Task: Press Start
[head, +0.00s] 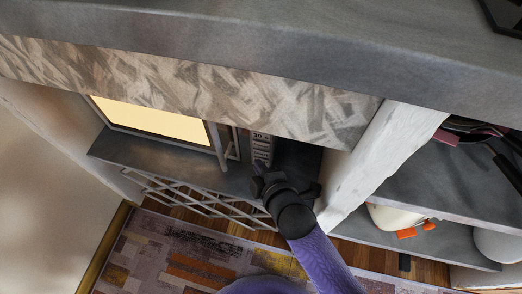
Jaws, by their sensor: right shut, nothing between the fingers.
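A microwave sits in a recess under the counter, its window (150,120) glowing pale yellow and its handle (230,143) to the right of the window. Its narrow control panel (262,146) shows a small display and rows of buttons, too small to read the Start label. My right gripper (258,176) is shut and empty, just in front of the panel's lower end. It hides that end, and I cannot tell whether it touches the panel. My left gripper is not in view.
The thick grey countertop (270,45) overhangs the recess. A white rough wall (385,160) stands to the right. Beyond it, shelves (430,185) hold pans and a white pot with orange handles. A metal lattice (200,198) hangs below the microwave shelf, above a patterned rug (190,255).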

